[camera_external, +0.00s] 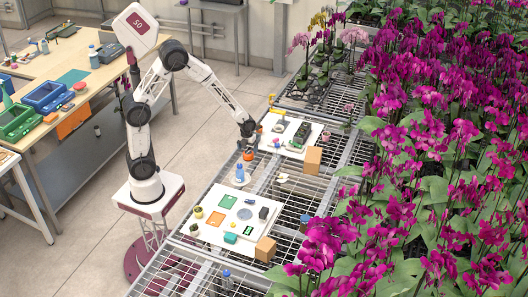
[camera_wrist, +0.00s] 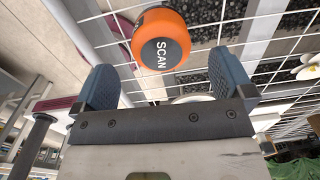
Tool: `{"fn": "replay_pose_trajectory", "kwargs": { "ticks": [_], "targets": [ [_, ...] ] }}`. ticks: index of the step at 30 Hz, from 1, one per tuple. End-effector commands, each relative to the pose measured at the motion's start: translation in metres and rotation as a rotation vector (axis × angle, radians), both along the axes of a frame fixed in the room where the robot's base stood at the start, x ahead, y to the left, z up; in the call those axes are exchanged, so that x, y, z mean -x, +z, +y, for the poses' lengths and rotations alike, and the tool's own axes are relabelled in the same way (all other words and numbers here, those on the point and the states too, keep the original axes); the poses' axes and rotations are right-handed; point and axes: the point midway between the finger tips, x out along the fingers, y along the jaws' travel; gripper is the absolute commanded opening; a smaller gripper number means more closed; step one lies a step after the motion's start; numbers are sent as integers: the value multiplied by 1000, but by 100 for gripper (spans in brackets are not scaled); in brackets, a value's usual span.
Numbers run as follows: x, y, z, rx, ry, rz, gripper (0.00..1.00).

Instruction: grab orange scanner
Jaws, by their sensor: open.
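The orange scanner (camera_wrist: 160,45) is a round piece with a dark face lettered SCAN. In the wrist view it lies just beyond my gripper (camera_wrist: 165,76), in line with the gap between the two blue-grey fingers. The fingers are spread wide and neither is seen touching it. In the external view my gripper (camera_external: 248,141) points down right above the orange scanner (camera_external: 248,155), at the near-left edge of the wire bench. The scanner's lower part is hard to make out there.
A blue-capped bottle (camera_external: 240,174) stands on the wire bench (camera_external: 275,186) close by. Another board with small items (camera_external: 209,238) lies nearer. Orchids crowd the right side.

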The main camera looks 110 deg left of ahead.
Motion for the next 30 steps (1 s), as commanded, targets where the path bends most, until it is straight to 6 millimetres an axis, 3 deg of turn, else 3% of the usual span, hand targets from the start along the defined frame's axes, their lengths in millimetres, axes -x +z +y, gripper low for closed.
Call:
{"fn": "replay_pose_trajectory", "kwargs": {
  "ticks": [14, 30],
  "targets": [
    [0, -5, 0, 0, 0, 0, 99],
    [-2, -50, 1, 0, 0, 1, 99]
  ]
}}
